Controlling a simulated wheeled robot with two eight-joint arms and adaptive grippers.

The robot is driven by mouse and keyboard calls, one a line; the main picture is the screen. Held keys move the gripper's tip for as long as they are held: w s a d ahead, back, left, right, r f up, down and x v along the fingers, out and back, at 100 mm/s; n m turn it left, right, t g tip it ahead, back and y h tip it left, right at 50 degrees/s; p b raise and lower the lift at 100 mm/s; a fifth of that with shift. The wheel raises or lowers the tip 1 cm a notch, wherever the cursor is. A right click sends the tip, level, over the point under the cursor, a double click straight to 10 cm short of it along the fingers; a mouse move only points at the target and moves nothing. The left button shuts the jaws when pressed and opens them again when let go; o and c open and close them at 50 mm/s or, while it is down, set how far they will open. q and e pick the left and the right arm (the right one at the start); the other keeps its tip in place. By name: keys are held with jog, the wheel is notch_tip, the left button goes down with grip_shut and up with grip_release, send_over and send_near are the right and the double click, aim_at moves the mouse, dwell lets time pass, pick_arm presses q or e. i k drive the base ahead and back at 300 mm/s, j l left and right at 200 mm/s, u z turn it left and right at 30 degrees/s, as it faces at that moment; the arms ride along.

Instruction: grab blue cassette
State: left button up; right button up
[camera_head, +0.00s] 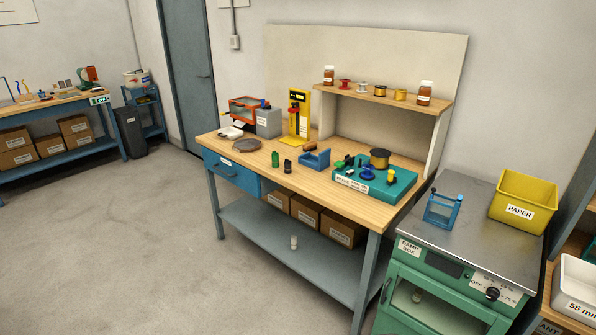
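A blue open-frame holder (442,210), which looks like the blue cassette, stands upright on the grey metal top of the green damp box cabinet (408,283) at the right. Its near side and top bar show clearly, and nothing covers it. Another blue item, a small open block (315,159), sits on the wooden workbench (262,170) in the middle. Neither of my grippers is in view.
A yellow PAPER bin (525,203) stands right of the blue holder on the same top. A white bin (578,285) is at the lower right. The floor (130,230) at left is clear.

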aim_at(441, 211)
jog(key=l+z, duration=0.1)
jog(key=z, duration=0.75)
jog(key=i+j, duration=0.05)
